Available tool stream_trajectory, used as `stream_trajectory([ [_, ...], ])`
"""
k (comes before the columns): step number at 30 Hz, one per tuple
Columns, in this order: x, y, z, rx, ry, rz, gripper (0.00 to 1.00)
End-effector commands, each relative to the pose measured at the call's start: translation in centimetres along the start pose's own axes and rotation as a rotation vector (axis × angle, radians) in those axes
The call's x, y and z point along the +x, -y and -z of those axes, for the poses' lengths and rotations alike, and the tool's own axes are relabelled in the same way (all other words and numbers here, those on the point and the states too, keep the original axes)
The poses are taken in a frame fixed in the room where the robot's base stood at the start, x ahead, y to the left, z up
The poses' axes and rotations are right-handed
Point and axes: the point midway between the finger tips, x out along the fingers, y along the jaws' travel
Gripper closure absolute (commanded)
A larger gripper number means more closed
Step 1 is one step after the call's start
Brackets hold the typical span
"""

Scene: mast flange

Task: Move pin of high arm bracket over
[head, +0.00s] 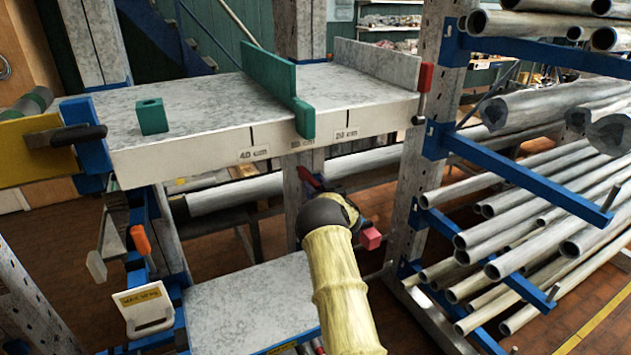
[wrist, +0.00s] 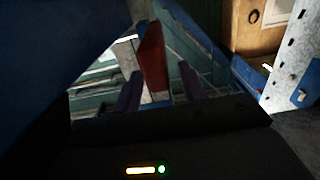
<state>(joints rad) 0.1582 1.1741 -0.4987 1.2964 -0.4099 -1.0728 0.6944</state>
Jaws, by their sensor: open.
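A red pin handle (head: 425,78) with a dark stem sits at the right end of the upper shelf, against the right upright. An orange pin handle (head: 140,239) shows at the left bracket, below the shelf. A pinkish-red block (head: 371,238) shows just right of my dark wrist. My gripper is mostly hidden behind my arm in the head view. In the wrist view my gripper (wrist: 160,88) is open, with a finger on each side of a red piece (wrist: 153,55). I cannot tell which handle this is, or whether it is touched.
The upper shelf (head: 200,110) carries a green block (head: 152,116) and a green divider (head: 275,85). A lower shelf (head: 250,298) lies left of my arm. Blue cantilever arms (head: 520,180) with many grey pipes stand at right. A white tag plate (head: 143,308) is at lower left.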

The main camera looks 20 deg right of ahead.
Motion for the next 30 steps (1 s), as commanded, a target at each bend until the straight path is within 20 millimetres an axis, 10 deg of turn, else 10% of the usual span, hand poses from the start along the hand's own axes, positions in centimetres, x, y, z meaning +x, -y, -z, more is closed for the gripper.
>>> stream_trajectory([
  [13,0.84,-0.1,-0.01,0.0,0.0,-0.002,0.58],
  [20,0.89,0.08,0.02,0.0,-0.001,0.0,1.0],
  [30,0.7,-0.22,-0.01,0.0,-0.002,-0.009,1.0],
])
